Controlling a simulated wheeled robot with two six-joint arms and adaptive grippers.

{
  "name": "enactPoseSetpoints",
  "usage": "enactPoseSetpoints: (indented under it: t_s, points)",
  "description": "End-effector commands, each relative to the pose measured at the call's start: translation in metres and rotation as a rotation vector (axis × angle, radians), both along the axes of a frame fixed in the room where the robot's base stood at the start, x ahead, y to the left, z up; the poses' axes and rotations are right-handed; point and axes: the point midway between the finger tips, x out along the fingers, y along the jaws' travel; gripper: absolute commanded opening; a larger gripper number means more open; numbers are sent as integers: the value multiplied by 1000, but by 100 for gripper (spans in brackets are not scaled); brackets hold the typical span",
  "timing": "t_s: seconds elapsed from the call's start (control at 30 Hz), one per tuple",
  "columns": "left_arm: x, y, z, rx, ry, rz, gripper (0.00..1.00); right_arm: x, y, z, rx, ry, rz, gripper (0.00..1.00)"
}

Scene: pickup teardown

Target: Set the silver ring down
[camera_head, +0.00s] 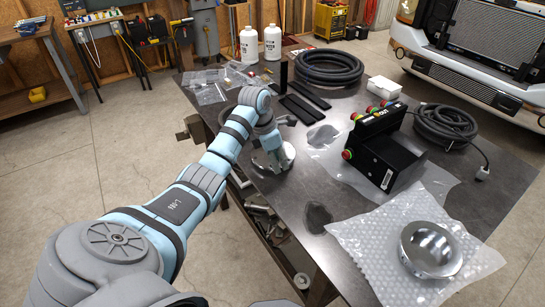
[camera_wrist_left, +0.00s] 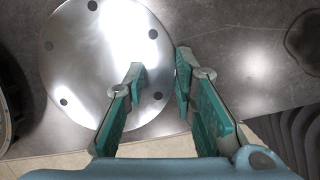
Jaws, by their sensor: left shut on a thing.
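The silver ring (camera_wrist_left: 105,60) shows in the left wrist view as a shiny round metal piece with small holes around its face. My left gripper (camera_wrist_left: 159,72) is shut on its right rim, one green-padded finger on each side. In the head view my left gripper (camera_head: 270,160) is low over the table's left edge, and a bit of the silver piece (camera_head: 289,153) shows beside it. The arm and fingers hide most of it there. I cannot tell if it touches the table. My right gripper is not in view.
The dark table (camera_head: 270,205) has bare room around the gripper. A black button box (camera_head: 385,155) stands to the right on plastic. A chrome bowl-like part (camera_head: 430,250) lies on bubble wrap (camera_head: 360,240). Coiled black hoses (camera_head: 330,68) and two white bottles (camera_head: 249,45) are behind.

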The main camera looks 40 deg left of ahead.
Motion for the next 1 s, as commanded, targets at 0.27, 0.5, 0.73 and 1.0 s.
enactPoseSetpoints:
  t_s: [0.27, 0.5, 0.73, 1.0]
  points:
    - [1, 0, 0, 0, -2, -1, 0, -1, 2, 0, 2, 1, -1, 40]
    - [1, 0, -7, 0, -2, 0, 0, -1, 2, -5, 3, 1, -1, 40]
    - [0, 0, -10, 0, -1, 0, 29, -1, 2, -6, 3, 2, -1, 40]
    - [0, 0, -10, 0, -1, 0, 44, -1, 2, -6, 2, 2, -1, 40]
